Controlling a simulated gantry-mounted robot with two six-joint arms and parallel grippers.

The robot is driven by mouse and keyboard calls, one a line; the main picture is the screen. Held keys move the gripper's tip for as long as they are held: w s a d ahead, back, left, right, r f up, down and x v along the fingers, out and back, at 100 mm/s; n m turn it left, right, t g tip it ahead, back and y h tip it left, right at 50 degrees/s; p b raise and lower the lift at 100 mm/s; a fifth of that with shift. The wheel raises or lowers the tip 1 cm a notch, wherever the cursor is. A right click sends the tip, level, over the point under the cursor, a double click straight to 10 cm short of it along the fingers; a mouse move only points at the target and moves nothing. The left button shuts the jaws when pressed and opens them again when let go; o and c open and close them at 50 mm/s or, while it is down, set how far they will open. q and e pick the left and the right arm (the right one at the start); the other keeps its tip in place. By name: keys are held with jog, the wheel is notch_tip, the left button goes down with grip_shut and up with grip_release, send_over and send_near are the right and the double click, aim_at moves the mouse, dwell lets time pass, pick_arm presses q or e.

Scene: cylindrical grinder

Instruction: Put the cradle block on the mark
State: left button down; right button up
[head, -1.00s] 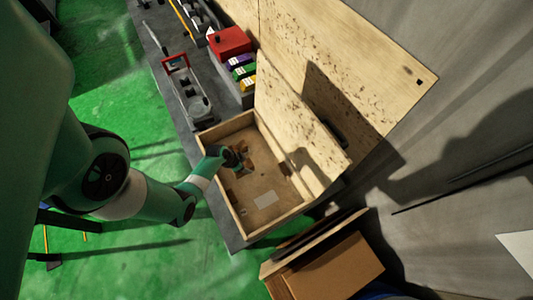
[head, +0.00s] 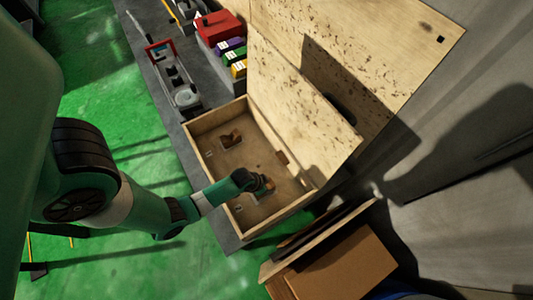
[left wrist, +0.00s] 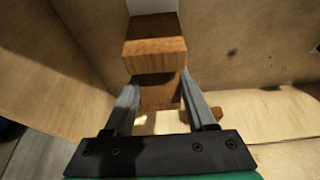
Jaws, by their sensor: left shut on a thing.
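The brown wooden cradle block (left wrist: 155,55) is between the fingers of my left gripper (left wrist: 162,95) in the left wrist view. The gripper is shut on it. In the head view my left gripper (head: 266,187) is low inside the open wooden box, toward its near end. A pale patch that looks like the mark (left wrist: 150,5) shows just beyond the block at the top of the left wrist view. The gripper and block hide most of this patch in the head view. I cannot tell whether the block touches the floor. My right gripper is not in view.
The wooden box (head: 222,216) has low walls and a raised lid (head: 300,100). Another brown piece (head: 231,138) lies at its far end. A red box (head: 220,27) and a grey tool tray (head: 183,90) stand beyond it. The box floor's middle is clear.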

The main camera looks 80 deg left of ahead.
pick_arm(q)
jog(key=shift+f+b, duration=0.4)
jog(key=shift+f, duration=1.2)
jog(key=shift+f, duration=0.1)
jog(key=shift+c, duration=1.1)
grip_release()
jog(key=p+v, duration=0.7)
jog(key=v, duration=0.4)
jog(key=shift+r, duration=0.3)
jog(key=shift+s+d+r+p, duration=0.1)
jog(key=shift+s+r+p, duration=0.1)
jog(key=shift+r+p, duration=0.25)
jog(key=shift+f, duration=0.15)
